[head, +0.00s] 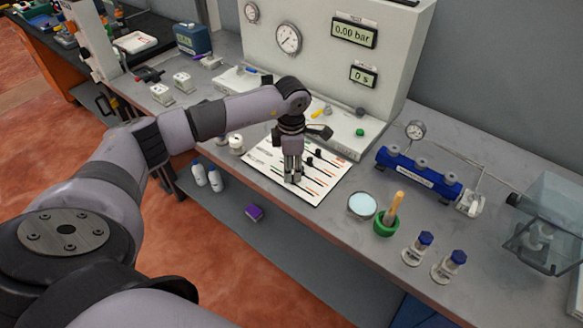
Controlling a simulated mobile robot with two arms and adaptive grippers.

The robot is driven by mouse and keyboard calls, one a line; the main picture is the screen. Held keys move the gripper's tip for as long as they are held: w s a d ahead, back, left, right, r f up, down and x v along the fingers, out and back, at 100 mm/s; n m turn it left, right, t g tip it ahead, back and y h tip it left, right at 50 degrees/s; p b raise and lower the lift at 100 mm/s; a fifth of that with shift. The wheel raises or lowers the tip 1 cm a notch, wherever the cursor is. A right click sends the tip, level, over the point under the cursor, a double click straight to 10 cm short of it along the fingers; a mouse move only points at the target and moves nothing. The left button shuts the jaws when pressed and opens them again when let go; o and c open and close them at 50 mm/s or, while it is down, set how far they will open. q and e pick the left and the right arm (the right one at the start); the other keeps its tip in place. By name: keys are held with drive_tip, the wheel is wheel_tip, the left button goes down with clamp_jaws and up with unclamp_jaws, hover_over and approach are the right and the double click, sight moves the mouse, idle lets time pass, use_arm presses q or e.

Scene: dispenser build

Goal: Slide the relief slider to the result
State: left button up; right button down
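A white slider board (258,158) with thin red, green and black lines lies on the grey bench. Two black slider knobs, an upper one (318,153) and a lower one (309,161), show to the right of my gripper. The labels are too small to read, so I cannot tell which slider is the relief one. My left gripper (293,180) points down over the front middle of the board, its fingers close together. The fingers hide the board beneath them, and whether they hold a knob is not clear. My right gripper is out of view.
Behind the board stands a grey panel (305,75) with dials and readouts of 0.00 bar and 0 s. To the right are a white dish (362,205), a green mortar (385,224), blue-capped vials (418,248) and a blue manifold (418,178). The bench's front edge is close.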

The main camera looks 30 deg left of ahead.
use_arm(q)
drive_tip(key=shift+f, duration=1.15)
drive_tip(key=shift+c, duration=0.5)
clamp_jaws()
